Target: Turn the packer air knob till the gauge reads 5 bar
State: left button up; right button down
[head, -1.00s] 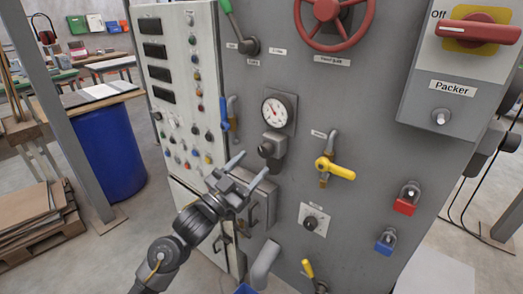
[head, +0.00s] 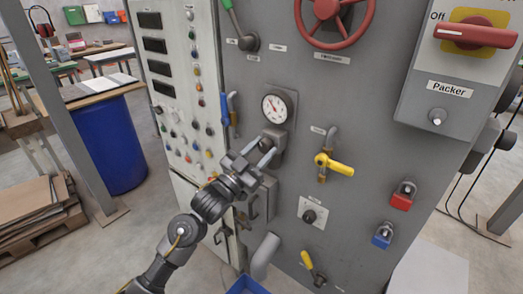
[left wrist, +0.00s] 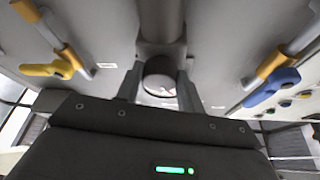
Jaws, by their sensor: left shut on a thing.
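The round white pressure gauge (head: 275,107) is on the grey panel, its dark needle pointing to the upper left. Its figures are too small to read. Just below it is the dark air regulator (head: 277,135), whose knob is mostly hidden by my left gripper (head: 265,150). The left gripper is shut on this knob, with its fingers on either side. In the left wrist view, a round piece (left wrist: 160,80) shows between the fingers, and the gripper body covers the lower middle. My right gripper is not in view.
A yellow valve handle (head: 335,165) is right of the regulator, and a blue handle (head: 225,108) is to its left. A red handwheel (head: 328,10) is above. A grey box with a door handle (head: 262,197) sits just below my gripper.

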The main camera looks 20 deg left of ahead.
pick_arm(q)
jog(key=shift+m, duration=0.4)
jog(key=shift+c, duration=0.4)
jog(key=m+g+h, duration=0.1)
jog(key=m, duration=0.1)
jog(key=m+g, duration=0.1)
jog(key=m, duration=0.2)
jog(key=shift+a+h, duration=0.15)
jog(key=shift+h, duration=0.25)
jog(key=shift+r+m+g+h+b, duration=0.1)
jog(key=shift+m+g+h+b, duration=0.15)
jog(key=shift+m+g, duration=0.75)
jog(key=shift+m+g+h+b, duration=0.15)
jog(key=shift+m+g+h, duration=0.1)
jog(key=shift+m, duration=1.85)
jog(key=o, duration=1)
jog(key=shift+w, duration=0.1)
